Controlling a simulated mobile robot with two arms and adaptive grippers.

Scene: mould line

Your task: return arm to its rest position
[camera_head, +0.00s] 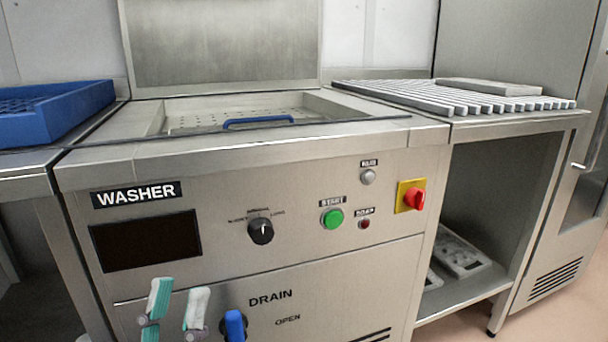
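My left gripper (178,303) shows at the bottom left of the head view, in front of the lower panel of the washer (300,180). Its two fingers, with teal and white pads, point up and stand apart with nothing between them. The rest of my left arm is below the picture. My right gripper is not in view.
The washer's lid (222,40) is up, and a blue handle (258,121) shows in its basin. A blue drain lever (235,325) is just right of my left gripper. A blue crate (60,118) stands left. A slatted rack (440,98) bearing a flat grey plate (490,87) is right.

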